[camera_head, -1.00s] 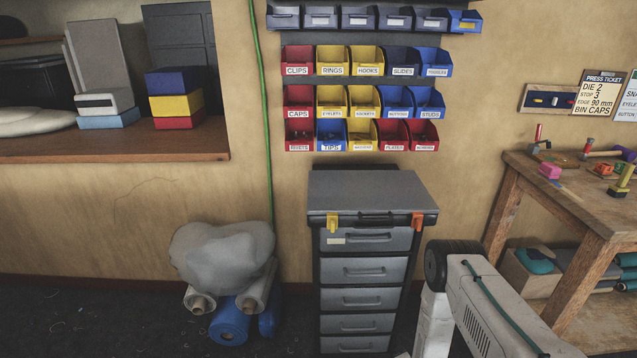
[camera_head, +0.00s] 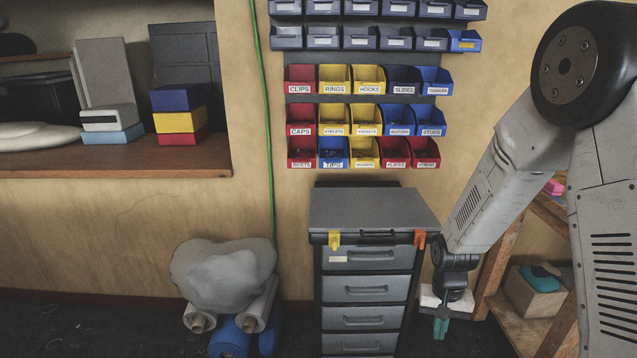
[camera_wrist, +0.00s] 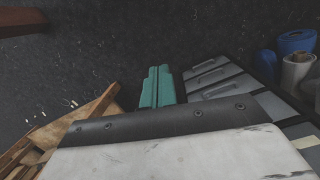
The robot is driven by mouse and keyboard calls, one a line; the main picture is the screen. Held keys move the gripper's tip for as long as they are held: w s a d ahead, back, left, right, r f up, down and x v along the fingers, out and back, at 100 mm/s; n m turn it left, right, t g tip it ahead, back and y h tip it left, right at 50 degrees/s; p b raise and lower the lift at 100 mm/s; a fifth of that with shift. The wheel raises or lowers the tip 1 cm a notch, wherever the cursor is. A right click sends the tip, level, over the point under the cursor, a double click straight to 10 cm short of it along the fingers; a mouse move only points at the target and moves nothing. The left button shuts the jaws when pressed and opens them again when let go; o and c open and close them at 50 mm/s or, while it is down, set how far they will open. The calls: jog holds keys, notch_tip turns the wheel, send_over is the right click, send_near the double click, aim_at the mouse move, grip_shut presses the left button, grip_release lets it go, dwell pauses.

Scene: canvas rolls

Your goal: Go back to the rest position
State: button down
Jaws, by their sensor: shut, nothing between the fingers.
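My gripper (camera_head: 441,328) hangs low on the right in the head view, its teal fingers pointing down. It is in front of and right of the grey drawer cabinet (camera_head: 368,290). In the wrist view my gripper (camera_wrist: 157,85) shows its teal fingers together with nothing between them. Dark floor lies beyond the fingertips. My arm covers most of the right side of the head view and hides much of the workbench.
Open floor (camera_wrist: 150,40) shows in the wrist view.

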jog(key=s+r+n+t, duration=0.1)
jog(key=s+r, duration=1.1)
jog(key=r, duration=0.3)
jog(key=s+a+r+n+t, duration=0.1)
jog(key=s+r+n, duration=0.1)
jog(key=s+r, duration=1)
jog(key=shift+s+a+r+t, duration=0.2)
jog(key=shift+a+r+t, duration=0.15)
jog(key=shift+r, duration=1.3)
